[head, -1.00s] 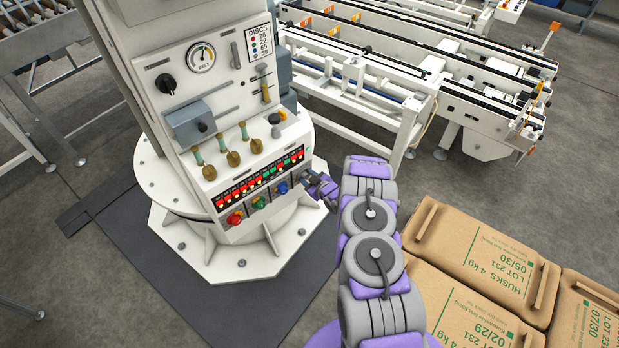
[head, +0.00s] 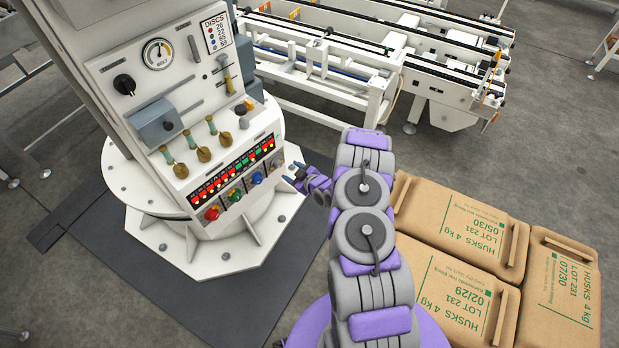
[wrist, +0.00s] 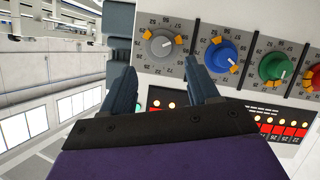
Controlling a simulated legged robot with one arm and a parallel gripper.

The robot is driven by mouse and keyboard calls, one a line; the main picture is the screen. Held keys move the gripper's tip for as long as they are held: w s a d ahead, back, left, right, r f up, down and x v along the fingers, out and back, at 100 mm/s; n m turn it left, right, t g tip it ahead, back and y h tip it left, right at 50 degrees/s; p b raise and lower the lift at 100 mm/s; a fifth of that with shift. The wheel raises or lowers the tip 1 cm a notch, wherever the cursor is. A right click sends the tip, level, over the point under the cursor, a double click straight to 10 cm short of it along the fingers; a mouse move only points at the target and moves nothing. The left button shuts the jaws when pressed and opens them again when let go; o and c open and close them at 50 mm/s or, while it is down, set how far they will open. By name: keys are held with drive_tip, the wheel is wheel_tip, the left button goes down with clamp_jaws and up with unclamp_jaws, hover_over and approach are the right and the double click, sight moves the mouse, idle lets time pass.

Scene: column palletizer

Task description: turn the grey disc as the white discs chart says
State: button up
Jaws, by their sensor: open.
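The grey disc (wrist: 162,42) is a round knob at the end of the panel's row of discs. The white discs chart (head: 217,34) is high on the panel, with coloured dots and numbers; the bottom row looks like 59, but the print is small. My gripper (head: 291,174) is open and empty in front of the panel's right end. In the wrist view its two fingers (wrist: 160,78) are spread, with the disc ahead of the gap, apart from them.
The blue disc (wrist: 221,57), green disc (wrist: 273,66) and red disc (head: 212,213) stand in the same row. Brass-handled levers (head: 202,154) rise above the lit displays. Husk sacks (head: 455,290) lie at the right; a conveyor (head: 330,60) stands behind.

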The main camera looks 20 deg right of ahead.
drive_tip(key=p+v, duration=0.1)
drive_tip(key=v, duration=0.8)
drive_tip(key=shift+s, duration=0.2)
drive_tip(key=shift+w+d+r, duration=0.1)
wheel_tip(320, 180, up, 9)
drive_tip(key=w+g+h, duration=0.1)
drive_tip(key=g+h, duration=0.1)
drive_tip(key=g, duration=0.2)
drive_tip(key=s+a+r+m+g+h+b, duration=0.1)
drive_tip(key=s+r+g, duration=0.1)
drive_tip(key=s+r, duration=0.3)
drive_tip(key=s+a+r+m+g+h, duration=0.1)
drive_tip(key=s+r+g+h, duration=0.1)
drive_tip(key=r, duration=0.5)
drive_tip(key=s+a+r+m+g, duration=0.1)
drive_tip(key=s+a+r, duration=0.3)
drive_tip(key=s, duration=0.7)
drive_tip(key=s+a+r+m+g, duration=0.2)
drive_tip(key=s+r, duration=0.4)
drive_tip(key=s, duration=0.6)
drive_tip(key=s+a+r+m+g+y+b, duration=0.1)
drive_tip(key=s+a+r, duration=0.4)
drive_tip(key=s, duration=0.7)
drive_tip(key=a+m+g, duration=0.1)
drive_tip(key=g, duration=0.1)
drive_tip(key=shift+s+a+g, duration=0.2)
drive_tip(key=shift+g, duration=0.2)
